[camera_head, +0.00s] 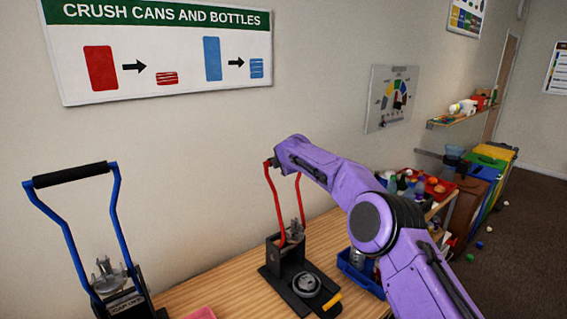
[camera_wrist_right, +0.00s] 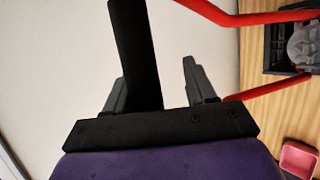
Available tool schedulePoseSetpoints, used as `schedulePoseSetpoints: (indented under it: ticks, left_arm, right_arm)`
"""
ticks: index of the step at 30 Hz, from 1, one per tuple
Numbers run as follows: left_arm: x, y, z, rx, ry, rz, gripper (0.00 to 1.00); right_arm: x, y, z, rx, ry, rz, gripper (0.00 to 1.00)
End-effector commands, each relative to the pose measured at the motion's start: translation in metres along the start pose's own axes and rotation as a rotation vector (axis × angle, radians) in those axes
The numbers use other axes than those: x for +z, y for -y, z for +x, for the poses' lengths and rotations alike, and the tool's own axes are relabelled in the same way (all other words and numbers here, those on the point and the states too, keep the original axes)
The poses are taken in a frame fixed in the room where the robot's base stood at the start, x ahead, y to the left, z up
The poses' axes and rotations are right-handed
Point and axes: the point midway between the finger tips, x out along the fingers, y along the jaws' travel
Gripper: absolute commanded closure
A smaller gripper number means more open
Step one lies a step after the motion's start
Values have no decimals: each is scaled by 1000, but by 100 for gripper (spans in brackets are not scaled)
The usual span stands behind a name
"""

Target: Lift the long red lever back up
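The red lever (camera_head: 272,195) rises steeply from its black can crusher (camera_head: 285,262) on the wooden table, with its arms leaning slightly left toward the top. My right gripper (camera_head: 275,162), on the purple arm, is at the top of the lever; the arm hides part of it. In the right wrist view, the black grip bar (camera_wrist_right: 137,50) lies between the two fingers of my right gripper (camera_wrist_right: 158,85), close to the left finger with a gap to the right one. The red arms (camera_wrist_right: 270,90) show at the right there. My left gripper is out of view.
A crusher with a raised blue lever (camera_head: 70,240) stands at the left. A round grey part (camera_head: 306,284) and a yellow piece (camera_head: 332,300) are at the red crusher's front. A blue bin (camera_head: 360,278) stands right of it. A pink tray (camera_wrist_right: 298,160) is nearby.

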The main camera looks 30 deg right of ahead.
Motion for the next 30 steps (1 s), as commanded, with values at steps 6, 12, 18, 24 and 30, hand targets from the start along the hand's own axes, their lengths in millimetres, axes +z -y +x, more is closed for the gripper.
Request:
schedulePoseSetpoints:
  ticks: [6,12,18,24,30]
  left_arm:
    - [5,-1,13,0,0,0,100]
    - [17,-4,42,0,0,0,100]
    - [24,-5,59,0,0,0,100]
    - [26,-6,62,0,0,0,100]
    - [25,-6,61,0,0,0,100]
  right_arm:
    - [1,1,-9,4,2,-1,46]
    - [-2,3,-44,5,1,-2,46]
    - [-4,2,-85,2,-2,-3,46]
    - [-3,0,-103,-1,-1,-2,46]
    - [-3,-1,-104,-2,-2,-2,46]
